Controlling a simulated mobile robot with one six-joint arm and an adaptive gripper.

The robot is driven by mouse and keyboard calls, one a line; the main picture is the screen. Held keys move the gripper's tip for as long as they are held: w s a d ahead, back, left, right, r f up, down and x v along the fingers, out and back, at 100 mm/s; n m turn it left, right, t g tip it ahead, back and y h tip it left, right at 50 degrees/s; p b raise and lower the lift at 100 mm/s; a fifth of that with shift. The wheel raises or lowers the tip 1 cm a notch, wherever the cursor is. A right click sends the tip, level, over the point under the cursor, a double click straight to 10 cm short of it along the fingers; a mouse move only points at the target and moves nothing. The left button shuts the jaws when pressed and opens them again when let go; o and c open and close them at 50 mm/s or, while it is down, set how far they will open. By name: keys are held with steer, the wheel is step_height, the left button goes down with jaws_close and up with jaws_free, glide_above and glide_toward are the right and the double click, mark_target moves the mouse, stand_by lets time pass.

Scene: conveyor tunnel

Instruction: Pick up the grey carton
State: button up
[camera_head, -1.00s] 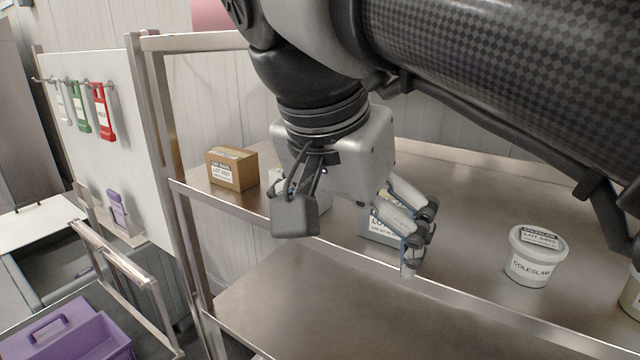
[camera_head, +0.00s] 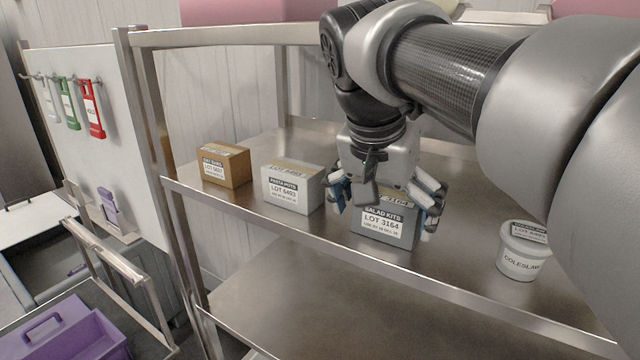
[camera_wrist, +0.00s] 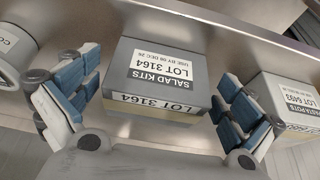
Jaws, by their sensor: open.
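The grey carton (camera_head: 386,226), labelled "SALAD KITS LOT 3164", stands on the steel shelf (camera_head: 460,262). In the wrist view the grey carton (camera_wrist: 160,75) appears upside down between the two fingers. My gripper (camera_head: 385,200) is open, with one finger on each side of the carton. It also shows in the wrist view (camera_wrist: 152,105), where gaps show between the finger pads and the carton's sides. The gripper's body and fingers cover part of the carton's top in the head view.
A white carton (camera_head: 292,187) labelled "PASTA POTS" stands just left of the grey one, and a brown carton (camera_head: 223,166) further left. A coleslaw tub (camera_head: 522,252) stands to the right. A metal post (camera_head: 150,110) and upper rail (camera_head: 215,38) frame the shelf.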

steer(key=shift+f, duration=0.3)
steer(key=shift+c, duration=0.2)
steer(key=c, duration=1.1)
